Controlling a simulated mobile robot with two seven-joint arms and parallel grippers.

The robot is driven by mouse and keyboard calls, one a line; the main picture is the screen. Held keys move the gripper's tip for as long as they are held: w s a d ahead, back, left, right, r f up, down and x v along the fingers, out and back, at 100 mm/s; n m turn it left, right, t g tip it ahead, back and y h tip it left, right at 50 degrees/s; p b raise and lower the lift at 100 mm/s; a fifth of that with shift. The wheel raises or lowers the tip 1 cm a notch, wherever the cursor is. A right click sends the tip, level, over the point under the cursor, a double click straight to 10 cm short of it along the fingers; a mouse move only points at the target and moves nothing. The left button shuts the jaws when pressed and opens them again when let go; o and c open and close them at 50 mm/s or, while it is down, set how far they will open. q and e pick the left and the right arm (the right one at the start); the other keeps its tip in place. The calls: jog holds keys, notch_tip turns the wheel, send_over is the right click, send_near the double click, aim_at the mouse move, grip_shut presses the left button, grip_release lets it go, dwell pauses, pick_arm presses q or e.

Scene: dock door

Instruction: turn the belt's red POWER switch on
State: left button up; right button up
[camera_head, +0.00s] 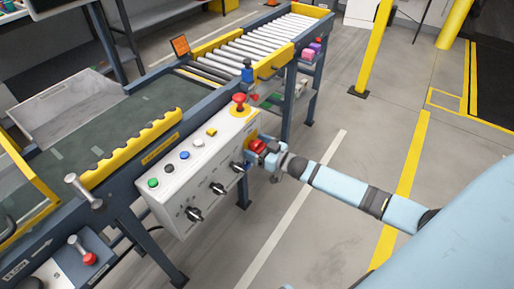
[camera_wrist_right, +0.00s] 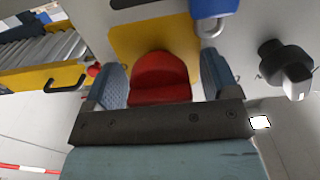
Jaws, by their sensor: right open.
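The belt's control box (camera_head: 180,180) is white and hangs on the conveyor's near side. The red POWER switch (camera_head: 258,145) is on its right end, on a yellow plate (camera_wrist_right: 125,38). My right gripper (camera_head: 266,153) is at this switch, its arm coming in from the right. Contact on the right is unclear. The switch's on or off position cannot be told. My left gripper is not in view.
A red mushroom button (camera_head: 239,99) stands on the box top beside several coloured buttons. Black rotary knobs (camera_head: 218,188) line its front. A blue piece with a metal loop (camera_wrist_right: 213,12) hangs close to the right finger. The floor (camera_head: 330,230) to the right is clear.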

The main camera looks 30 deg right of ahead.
jog(key=c, duration=0.9)
